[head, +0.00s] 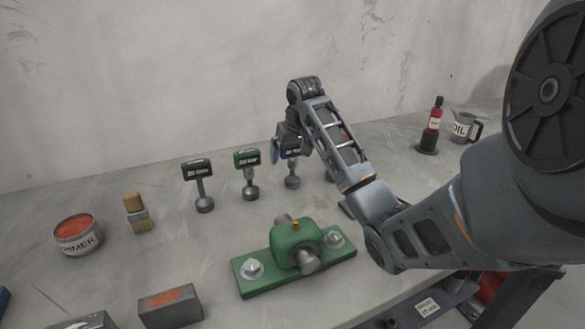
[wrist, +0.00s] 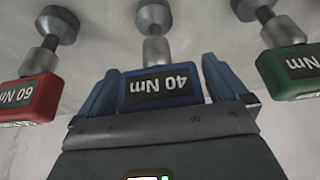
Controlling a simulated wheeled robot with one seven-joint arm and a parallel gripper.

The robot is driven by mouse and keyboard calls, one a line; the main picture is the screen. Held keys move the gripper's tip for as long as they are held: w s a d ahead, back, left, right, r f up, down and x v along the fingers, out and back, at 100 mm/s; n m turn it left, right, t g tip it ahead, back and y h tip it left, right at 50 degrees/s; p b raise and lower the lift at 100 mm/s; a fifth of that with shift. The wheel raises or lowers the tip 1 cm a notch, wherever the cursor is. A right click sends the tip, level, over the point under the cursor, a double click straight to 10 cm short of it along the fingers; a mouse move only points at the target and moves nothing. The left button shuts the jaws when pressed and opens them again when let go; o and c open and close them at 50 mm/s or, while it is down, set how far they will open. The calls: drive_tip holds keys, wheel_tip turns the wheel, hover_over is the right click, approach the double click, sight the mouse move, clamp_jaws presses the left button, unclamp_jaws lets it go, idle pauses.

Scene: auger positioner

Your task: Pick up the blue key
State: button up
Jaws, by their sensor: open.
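The blue key (wrist: 160,86), marked 40 Nm, stands upright among the keys, its head between the two fingers of my gripper (wrist: 159,70) in the wrist view. My gripper is open, with one finger on each side of the blue head. I cannot tell whether either finger touches it. In the head view the blue key (head: 293,170) is partly hidden by my gripper (head: 284,149), and its grey stem and round base show below.
A green key (head: 247,158) and a black key (head: 197,170) stand to the left. A green fixture (head: 295,247) lies in front. A primer can (head: 77,240) and brush (head: 134,207) are farther left.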

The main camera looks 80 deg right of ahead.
drive_tip(key=shift+c, duration=0.4)
drive_tip(key=shift+r, duration=0.1)
drive_tip(key=c, duration=1)
drive_tip(key=shift+o, duration=0.2)
